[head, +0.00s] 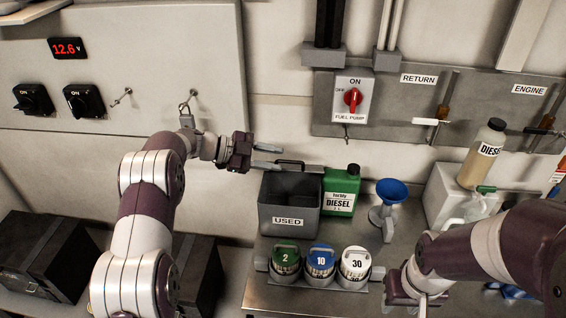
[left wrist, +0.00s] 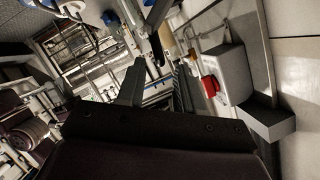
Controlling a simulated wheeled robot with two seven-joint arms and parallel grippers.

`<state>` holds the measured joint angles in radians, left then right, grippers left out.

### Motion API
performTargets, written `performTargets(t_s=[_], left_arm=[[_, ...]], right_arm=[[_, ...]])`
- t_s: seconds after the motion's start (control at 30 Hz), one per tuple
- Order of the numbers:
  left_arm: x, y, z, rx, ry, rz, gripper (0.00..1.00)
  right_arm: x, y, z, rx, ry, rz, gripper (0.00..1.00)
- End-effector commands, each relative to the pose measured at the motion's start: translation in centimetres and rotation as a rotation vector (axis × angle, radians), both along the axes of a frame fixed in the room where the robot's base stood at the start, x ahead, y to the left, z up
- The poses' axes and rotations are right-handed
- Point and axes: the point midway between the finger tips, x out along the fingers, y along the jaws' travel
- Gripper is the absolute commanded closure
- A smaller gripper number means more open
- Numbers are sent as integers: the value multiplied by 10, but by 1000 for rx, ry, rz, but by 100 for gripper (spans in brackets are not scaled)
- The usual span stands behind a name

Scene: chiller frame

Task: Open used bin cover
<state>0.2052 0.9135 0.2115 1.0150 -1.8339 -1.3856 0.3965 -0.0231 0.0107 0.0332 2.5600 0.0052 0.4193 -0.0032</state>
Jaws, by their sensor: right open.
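The grey used bin (head: 290,222), labelled USED, stands on the bench near the middle of the head view. Its top shows a dark area, and a dark handle (head: 289,162) rises at its back edge. I cannot tell clearly whether the cover lies over it or is raised. My left gripper (head: 277,156) is above the bin's back left, fingers pointing right, close to the handle. Its fingers are apart with nothing between them, as the left wrist view (left wrist: 157,82) also shows. My right gripper (head: 418,300) is low at the bench's front right, open, partly hidden by its arm.
A green diesel can (head: 341,190) stands right beside the bin, then a blue funnel (head: 391,190) on a stand. Three numbered canisters (head: 321,263) sit in front. A diesel bottle (head: 484,155) stands on a white box at right. The fuel pump switch (head: 353,98) is on the wall.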

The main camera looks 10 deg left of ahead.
Motion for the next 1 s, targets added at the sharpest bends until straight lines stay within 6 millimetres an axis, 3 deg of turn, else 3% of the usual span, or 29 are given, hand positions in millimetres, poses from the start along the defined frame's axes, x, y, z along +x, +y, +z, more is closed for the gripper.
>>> performTargets(t_s=[0.1,0.3,0.43,0.67,0.73,0.8,0.87,0.97,1.0], left_arm=[[-6,33,6,1,-2,5,64],[-15,73,21,1,0,2,64],[-18,84,26,0,2,1,64],[-19,85,28,0,2,0,64],[-19,83,27,0,2,-4,80],[-19,66,26,2,-1,-36,100],[-22,31,26,3,-6,-99,100],[-48,-57,11,-75,64,-224,100],[-63,-99,10,-171,109,-258,100]], right_arm=[[0,0,-13,0,0,0,57],[0,0,-21,0,0,0,57],[0,0,-22,0,0,0,57],[0,0,-22,0,0,0,57],[0,0,-22,0,0,0,57],[0,0,-25,0,0,0,57],[0,0,-30,0,0,0,57],[0,0,-40,0,0,0,57],[0,0,-44,0,0,0,57]])
